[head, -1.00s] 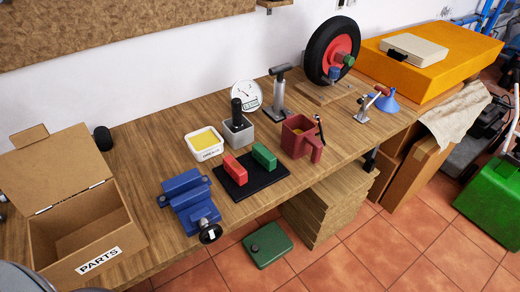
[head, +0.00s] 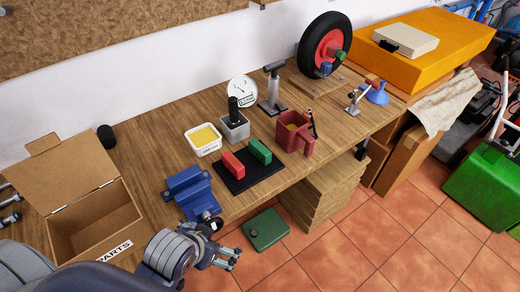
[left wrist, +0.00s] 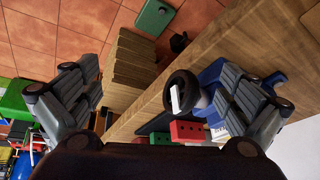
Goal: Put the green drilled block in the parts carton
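The green drilled block (head: 260,151) stands on a black mat (head: 262,178) on the bench, to the right of a red block (head: 232,164). In the left wrist view the green block (left wrist: 160,138) shows partly at the bottom, beside the red block (left wrist: 187,131). The open cardboard parts carton (head: 90,222) stands at the left of the bench, its lid folded back and its label partly hidden by my arm. My left gripper (head: 236,258) is in front of the bench edge, below the blue vise, apart from the blocks. Its fingers (left wrist: 160,97) are spread and empty. My right gripper is not in view.
The blue vise (head: 190,190) sits at the bench's front edge between carton and mat. A green case (head: 265,229) lies on the floor.

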